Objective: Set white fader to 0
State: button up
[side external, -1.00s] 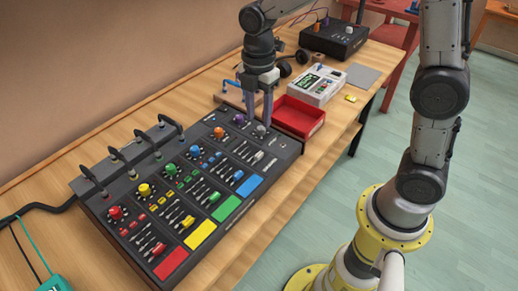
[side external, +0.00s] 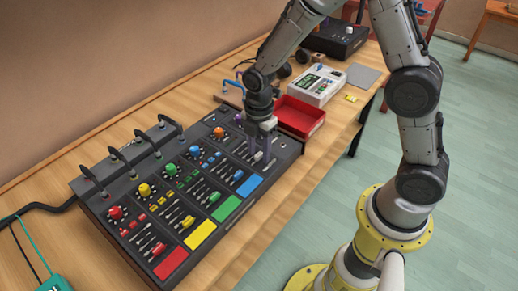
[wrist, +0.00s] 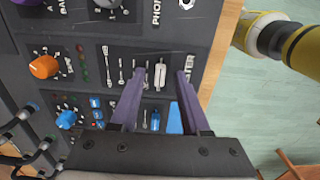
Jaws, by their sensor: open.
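The white fader (wrist: 160,73) is a pale cap in the rightmost of several short slots on the black mixer panel (wrist: 205,25). In the side external view the white fader (side external: 257,156) sits near the panel's right end, partly behind the fingers. My gripper (wrist: 159,88) is open, with purple-grey fingers pointing down at the panel. In the wrist view one fingertip is left of the fader cap and the other right of it, with gaps on both sides. In the side external view my gripper (side external: 262,145) is low over this strip; contact cannot be told.
An orange knob (wrist: 45,67) and a blue knob (wrist: 66,119) are on neighbouring strips. A red tray (side external: 300,117) stands just behind the panel's right end, beside a white device (side external: 318,86). Cables arch over the panel's left edge.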

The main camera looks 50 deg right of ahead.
grip_shut()
dwell(1.4)
